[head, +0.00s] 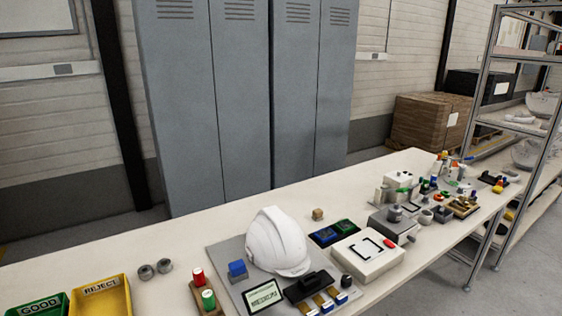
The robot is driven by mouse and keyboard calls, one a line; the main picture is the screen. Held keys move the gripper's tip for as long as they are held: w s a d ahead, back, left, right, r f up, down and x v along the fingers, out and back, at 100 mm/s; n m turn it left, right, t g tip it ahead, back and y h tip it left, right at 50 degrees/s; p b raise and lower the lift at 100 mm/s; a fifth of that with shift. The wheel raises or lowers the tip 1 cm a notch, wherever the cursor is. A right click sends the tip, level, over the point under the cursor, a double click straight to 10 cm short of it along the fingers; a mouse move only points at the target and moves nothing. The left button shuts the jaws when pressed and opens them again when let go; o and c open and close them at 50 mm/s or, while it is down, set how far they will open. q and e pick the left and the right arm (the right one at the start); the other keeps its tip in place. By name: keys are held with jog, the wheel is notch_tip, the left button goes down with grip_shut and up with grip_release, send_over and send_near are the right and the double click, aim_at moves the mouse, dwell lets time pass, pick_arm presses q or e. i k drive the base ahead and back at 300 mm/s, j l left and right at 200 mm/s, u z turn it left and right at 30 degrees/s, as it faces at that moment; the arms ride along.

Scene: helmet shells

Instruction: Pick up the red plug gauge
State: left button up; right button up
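A red cylinder with a pale top, which looks like the red plug gauge (198,277), stands upright in a brown wooden holder (196,296) near the front of the bench. A similar green cylinder (208,299) stands in the same holder, just in front of it. Neither of my grippers is in view, and nothing covers the red gauge's upper part.
A white helmet shell (275,240) on a grey plate (226,262) is right of the holder. Left are two grey rings (146,271), a yellow REJECT bin (104,299) and a green GOOD bin (40,306). Bench behind the holder (195,245) is clear.

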aim_at(199, 279)
jog(key=l+u, duration=0.35)
jog(key=l, duration=0.5)
jog(key=l+u, duration=0.3)
jog(key=l, duration=0.6)
